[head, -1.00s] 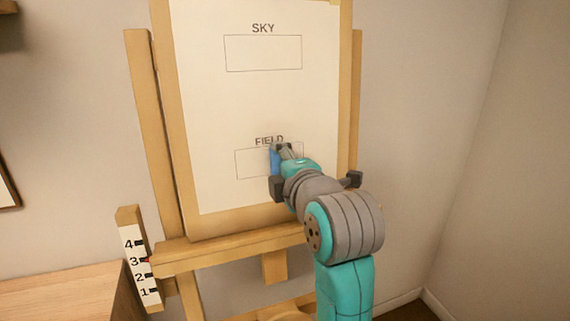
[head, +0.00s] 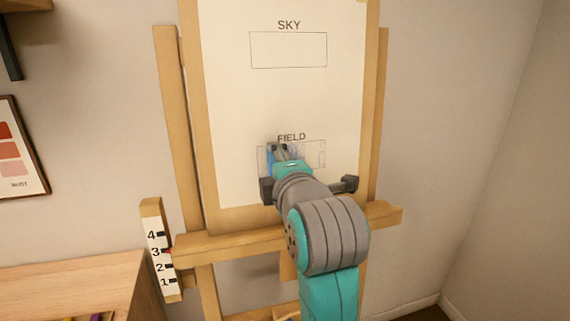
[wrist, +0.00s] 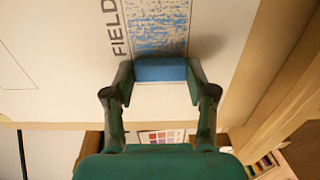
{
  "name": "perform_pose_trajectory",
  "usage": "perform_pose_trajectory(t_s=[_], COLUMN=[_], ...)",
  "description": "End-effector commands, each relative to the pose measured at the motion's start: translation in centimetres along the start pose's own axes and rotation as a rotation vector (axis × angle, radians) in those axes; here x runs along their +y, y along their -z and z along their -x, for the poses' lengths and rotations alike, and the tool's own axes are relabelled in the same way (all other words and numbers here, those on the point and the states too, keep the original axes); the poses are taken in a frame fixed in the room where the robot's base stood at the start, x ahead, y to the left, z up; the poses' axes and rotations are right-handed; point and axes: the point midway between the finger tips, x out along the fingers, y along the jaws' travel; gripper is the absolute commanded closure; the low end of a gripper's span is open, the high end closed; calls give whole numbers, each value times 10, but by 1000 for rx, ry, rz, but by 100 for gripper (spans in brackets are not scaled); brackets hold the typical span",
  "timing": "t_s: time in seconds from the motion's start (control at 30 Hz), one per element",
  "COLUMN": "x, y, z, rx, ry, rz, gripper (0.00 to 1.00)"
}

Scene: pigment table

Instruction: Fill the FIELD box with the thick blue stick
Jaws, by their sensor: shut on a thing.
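My gripper (wrist: 160,78) is shut on the thick blue stick (wrist: 160,70), which lies crosswise between its fingers. The stick is at the paper, at one end of the FIELD box (wrist: 132,38); whether it touches cannot be told. Patchy blue streaks cover much of the box visible in the wrist view, with pale paper between them. In the head view my gripper (head: 282,150) is over the left part of the FIELD box (head: 324,153), below its label. My arm hides much of the box and its colouring there. The SKY box (head: 288,50) above is blank.
The paper sits on a wooden easel (head: 168,130) with a ledge (head: 225,245) below. A framed swatch card (head: 15,150) hangs on the left wall.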

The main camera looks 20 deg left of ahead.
Motion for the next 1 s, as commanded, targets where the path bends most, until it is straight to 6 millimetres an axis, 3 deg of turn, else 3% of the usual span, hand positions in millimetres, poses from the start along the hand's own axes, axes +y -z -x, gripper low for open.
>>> perform_pose_trajectory(t_s=[0.63, 1.0], x=[0, 1], y=[28, 23], z=[1, -1], rx=[-1, -4], ry=[-1, -1], rz=[-1, 0], gripper=[72, 72])
